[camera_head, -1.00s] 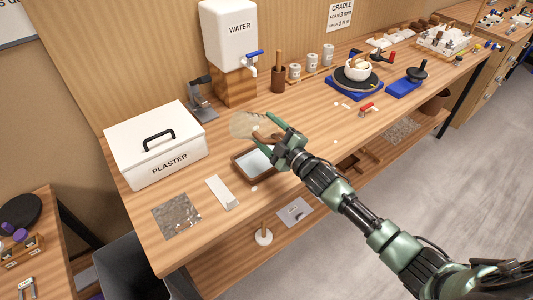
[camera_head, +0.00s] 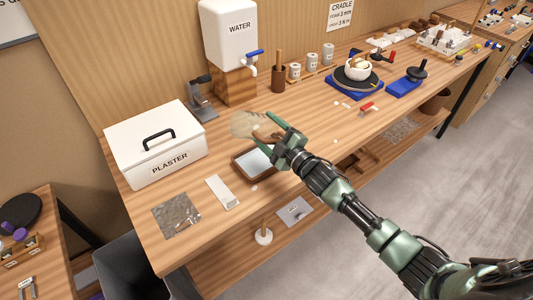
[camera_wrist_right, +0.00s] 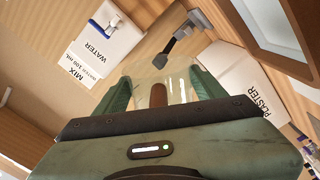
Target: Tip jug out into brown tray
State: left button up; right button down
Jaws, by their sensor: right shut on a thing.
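The jug (camera_head: 243,124) is a translucent, pale beige vessel with a brown handle. My right gripper (camera_head: 274,133) is shut on it and holds it above the bench, by the back edge of the brown tray. The jug (camera_wrist_right: 172,78) also shows between the green fingers in the right wrist view, with its brown handle between them. It looks tilted; its contents are hard to make out. The brown tray (camera_head: 241,173) lies on the bench below the gripper, with a pale grey-white inside. Part of it is hidden by my gripper. My left gripper is out of view.
A white plaster box (camera_head: 135,150) stands to the left and a water tank (camera_head: 229,35) on a wooden block behind. A dark stand (camera_head: 203,105) is at the back. A white strip (camera_head: 221,192) and a grey sheet (camera_head: 176,214) lie left of the tray.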

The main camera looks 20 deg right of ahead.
jog(key=shift+a, duration=0.1)
jog(key=n, duration=0.1)
jog(key=a+n, duration=0.1)
jog(key=shift+s+f+n+b, duration=0.1)
jog(key=shift+s+n+b, duration=0.05)
jog(key=shift+n+b, duration=0.25)
jog(key=shift+n, duration=0.4)
jog(key=shift+s+a+f+n+b, duration=0.15)
jog(key=shift+a+f+n+b, duration=0.15)
jog(key=shift+n, duration=0.5)
jog(key=shift+s+a+n, duration=0.1)
jog(key=shift+a+n, duration=0.1)
jog(key=shift+n, duration=0.5)
jog(key=shift+a+r, duration=0.1)
jog(key=shift+s+a+f+n+b, duration=0.1)
jog(key=shift+a+f+n+b, duration=0.1)
jog(key=shift+n+b, duration=0.3)
jog(key=shift+s+a+f+n+b, duration=0.1)
jog(key=shift+f+n+b, duration=0.15)
jog(key=shift+n, duration=0.45)
jog(key=shift+a+n, duration=0.1)
jog(key=shift+n, duration=0.5)
jog(key=shift+r, duration=0.1)
